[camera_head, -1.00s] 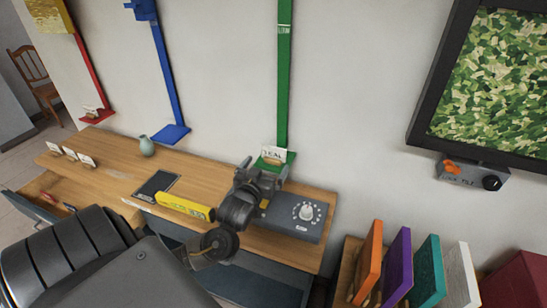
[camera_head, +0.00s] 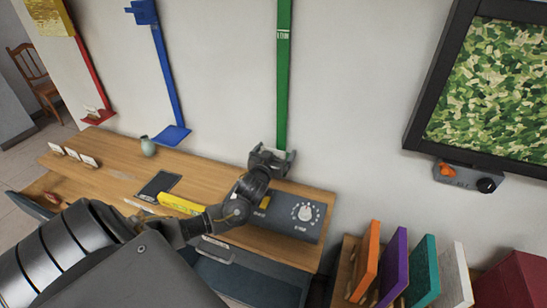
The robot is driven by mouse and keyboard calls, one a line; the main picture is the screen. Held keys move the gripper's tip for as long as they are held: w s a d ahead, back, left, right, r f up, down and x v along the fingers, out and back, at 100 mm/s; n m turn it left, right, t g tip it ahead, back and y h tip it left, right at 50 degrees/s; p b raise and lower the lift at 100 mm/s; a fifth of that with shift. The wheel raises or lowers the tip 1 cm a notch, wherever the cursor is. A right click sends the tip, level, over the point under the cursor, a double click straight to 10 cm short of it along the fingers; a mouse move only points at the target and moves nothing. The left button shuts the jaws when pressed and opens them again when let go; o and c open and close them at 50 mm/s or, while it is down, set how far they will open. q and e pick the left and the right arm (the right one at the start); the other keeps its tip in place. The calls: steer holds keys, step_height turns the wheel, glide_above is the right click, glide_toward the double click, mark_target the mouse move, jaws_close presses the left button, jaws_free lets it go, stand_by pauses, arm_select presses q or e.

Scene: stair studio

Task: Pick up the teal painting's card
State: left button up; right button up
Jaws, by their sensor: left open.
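My left gripper (camera_head: 272,158) is at the foot of the green strip (camera_head: 284,80), over the back edge of the desk. It is open, with its jaws toward the wall. The white card lettered TEAL, seen earlier on the green ledge there, is hidden behind the gripper now. I cannot tell whether the jaws are around it. A teal panel (camera_head: 423,272) stands in the rack at the lower right, between a purple panel (camera_head: 393,268) and a white one (camera_head: 455,275). My right gripper is not in view.
The wooden desk (camera_head: 120,150) holds a grey dial box (camera_head: 290,222), a yellow object (camera_head: 180,204), a dark pad (camera_head: 157,184), a vase (camera_head: 148,146) and small white cards (camera_head: 73,154). A blue ledge (camera_head: 171,135) is left of the gripper. A framed green picture (camera_head: 490,85) hangs right.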

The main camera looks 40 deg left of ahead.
arm_select(q)
steer(key=c, duration=0.9)
steer(key=shift+r+b, duration=0.35)
steer(key=shift+r, duration=0.1)
steer(key=r, duration=0.1)
steer(key=r+b, duration=0.1)
steer(key=r, duration=0.1)
steer(key=shift+s, duration=0.35)
steer(key=shift+s+d+r+b, duration=0.2)
steer(key=shift+s+r, duration=1.35)
steer(key=shift+s, duration=0.7)
steer(key=shift+s+d+r+b, duration=0.15)
steer(key=shift+s+r, duration=1.35)
steer(key=shift+s, duration=0.7)
steer(key=shift+s+d+r+b, duration=0.2)
steer(key=shift+s+r, duration=1.35)
steer(key=shift+s, duration=0.7)
